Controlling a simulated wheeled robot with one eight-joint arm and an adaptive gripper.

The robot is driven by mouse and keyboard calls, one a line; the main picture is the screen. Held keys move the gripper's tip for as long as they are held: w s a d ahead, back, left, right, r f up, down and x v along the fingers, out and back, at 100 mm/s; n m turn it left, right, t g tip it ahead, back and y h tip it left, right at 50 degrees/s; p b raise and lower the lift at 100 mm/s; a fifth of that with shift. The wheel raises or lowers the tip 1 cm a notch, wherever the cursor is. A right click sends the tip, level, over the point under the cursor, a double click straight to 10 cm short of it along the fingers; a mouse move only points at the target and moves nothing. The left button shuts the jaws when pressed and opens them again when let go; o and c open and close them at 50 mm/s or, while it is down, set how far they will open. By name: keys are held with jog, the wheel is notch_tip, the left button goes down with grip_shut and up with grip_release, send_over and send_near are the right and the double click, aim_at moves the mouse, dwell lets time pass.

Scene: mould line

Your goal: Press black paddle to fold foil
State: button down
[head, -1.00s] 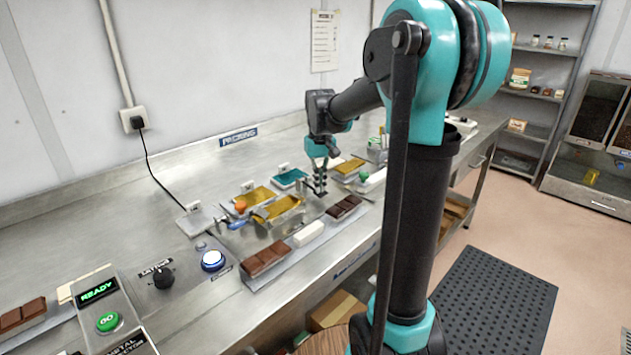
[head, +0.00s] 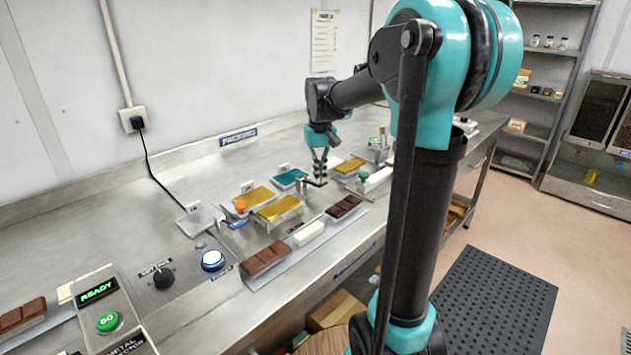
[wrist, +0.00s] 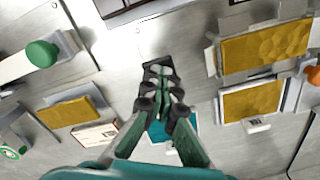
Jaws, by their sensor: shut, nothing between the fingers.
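The black paddle (head: 317,184) is a small dark plate on a short lever, right of the foil folder. My gripper (head: 319,168) is shut and empty, pointing down at the paddle. In the wrist view, the closed fingertips (wrist: 160,85) overlap the paddle (wrist: 156,64); I cannot tell whether they touch. The gold foil (head: 281,207) lies flat across the top of a metal folder, and it also shows in the wrist view (wrist: 265,46). Whatever lies beneath the foil is hidden.
A gold foil stack (head: 256,196) with an orange knob (head: 240,206) beside it is left of the folder. A teal stack (head: 290,178) stands behind. Chocolate bars (head: 266,259) and a white block (head: 308,233) line the front. A green knob (head: 364,176) is at the right.

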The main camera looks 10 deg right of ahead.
jog(key=shift+r, duration=3.1)
